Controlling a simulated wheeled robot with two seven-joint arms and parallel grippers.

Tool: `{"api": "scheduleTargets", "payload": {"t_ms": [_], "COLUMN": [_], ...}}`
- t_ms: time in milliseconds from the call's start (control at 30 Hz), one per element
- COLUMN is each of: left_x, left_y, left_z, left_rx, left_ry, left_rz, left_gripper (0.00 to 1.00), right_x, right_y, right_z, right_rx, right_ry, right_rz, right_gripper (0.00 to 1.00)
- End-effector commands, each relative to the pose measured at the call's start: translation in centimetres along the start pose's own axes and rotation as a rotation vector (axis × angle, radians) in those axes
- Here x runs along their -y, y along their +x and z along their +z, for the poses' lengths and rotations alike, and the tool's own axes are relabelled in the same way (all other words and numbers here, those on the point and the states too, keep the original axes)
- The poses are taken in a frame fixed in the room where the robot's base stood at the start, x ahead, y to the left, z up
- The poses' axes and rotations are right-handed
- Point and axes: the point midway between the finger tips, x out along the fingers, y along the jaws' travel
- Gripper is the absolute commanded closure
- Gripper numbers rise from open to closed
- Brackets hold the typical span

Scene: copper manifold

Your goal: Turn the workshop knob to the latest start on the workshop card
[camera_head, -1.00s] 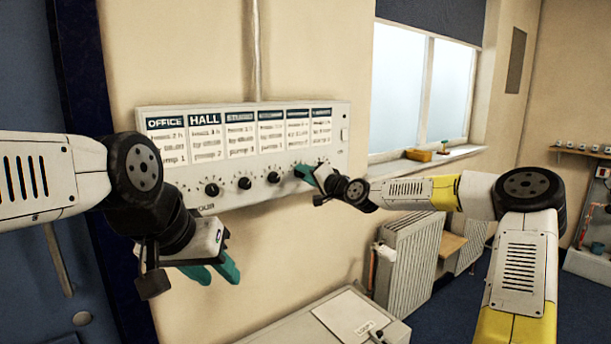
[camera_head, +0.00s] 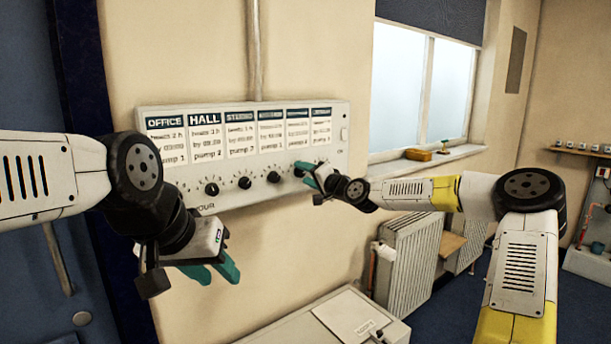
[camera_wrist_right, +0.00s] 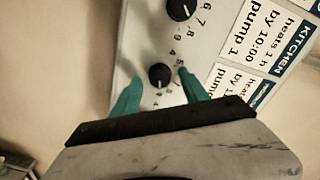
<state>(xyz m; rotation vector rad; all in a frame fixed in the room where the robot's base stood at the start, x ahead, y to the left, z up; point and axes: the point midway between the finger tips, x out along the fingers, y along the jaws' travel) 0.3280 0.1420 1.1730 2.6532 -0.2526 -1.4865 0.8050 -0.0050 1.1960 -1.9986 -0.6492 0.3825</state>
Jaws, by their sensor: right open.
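A white control panel (camera_head: 342,165) on the wall carries a row of cards over a row of dark knobs. The OFFICE card (camera_head: 165,140) and HALL card (camera_head: 206,137) read clearly; headers further right are blurred, so I cannot pick out the workshop card. My right gripper (camera_head: 307,175) is open at the right part of the knob row. In the right wrist view its teal fingers (camera_wrist_right: 159,79) stand either side of a small dark knob (camera_wrist_right: 160,76), apart from it. A KITCHEN card (camera_wrist_right: 265,40) shows there. My left gripper (camera_head: 212,273) is open and empty below the panel's left end.
Another, larger-looking knob (camera_wrist_right: 181,8) lies near the fingers in the wrist view. A radiator (camera_head: 412,260) and a window sill (camera_head: 455,155) lie to the right. Wall below the panel is clear.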

Motion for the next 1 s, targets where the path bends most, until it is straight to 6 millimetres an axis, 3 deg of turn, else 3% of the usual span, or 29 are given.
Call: {"api": "scheduleTargets", "payload": {"t_ms": [500, 900, 1000], "left_x": [0.0, 0.0, 0.0], "left_y": [0.0, 0.0, 0.0], "left_z": [0.0, 0.0, 0.0], "left_rx": [0.0, 0.0, 0.0], "left_ry": [0.0, 0.0, 0.0], "left_rz": [0.0, 0.0, 0.0], "left_gripper": [0.64, 0.64, 0.64], "right_x": [-0.1, -0.1, 0.0], "right_y": [-7.1, -7.8, -7.6], "right_z": [-0.1, 0.0, 1.1], "right_rx": [-0.001, 0.001, 0.026], "right_ry": [0.0, 0.0, -0.019], "right_rz": [0.002, 0.001, 0.015], "right_gripper": [0.48, 0.48, 0.48]}}
